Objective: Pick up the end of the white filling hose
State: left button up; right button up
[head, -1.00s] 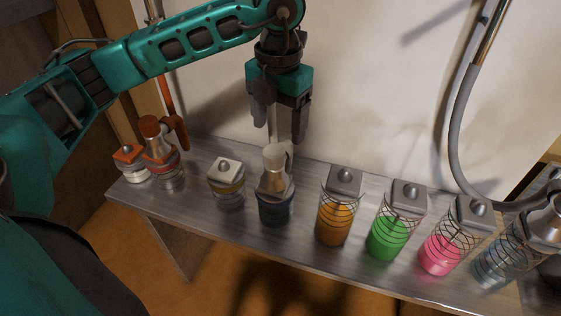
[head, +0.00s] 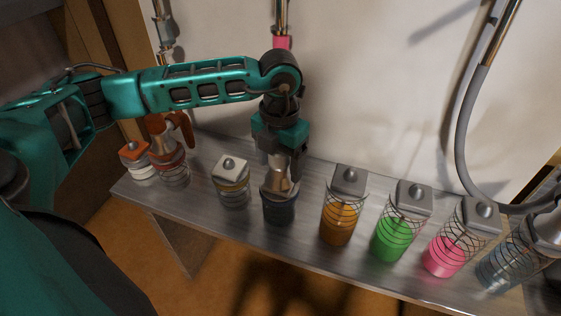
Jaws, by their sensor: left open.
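The end of the white filling hose is a metal nozzle (head: 277,184) standing in a dark jar (head: 279,209) on the metal shelf. Its white upper part and hose are mostly hidden behind my gripper and arm. My left gripper (head: 281,165) points down directly over this end. Its open fingers are at the top of the nozzle, one on either side as seen here; I cannot tell whether they touch it. My right gripper is not in view.
To the left stand a white-lidded jar (head: 232,184), an orange hose end (head: 168,146) in a jar and an orange-lidded jar (head: 137,161). To the right are orange (head: 340,218), green (head: 391,238) and pink (head: 444,257) jars. A grey hose (head: 462,150) hangs at the right.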

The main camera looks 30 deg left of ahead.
pick_arm(q)
jog(key=shift+c, duration=0.3)
jog(key=shift+r, duration=0.1)
jog(key=c, duration=1.2)
jog(key=shift+o, duration=0.2)
notch_tip(320, 180, up, 20)
jog(key=shift+p, duration=0.85)
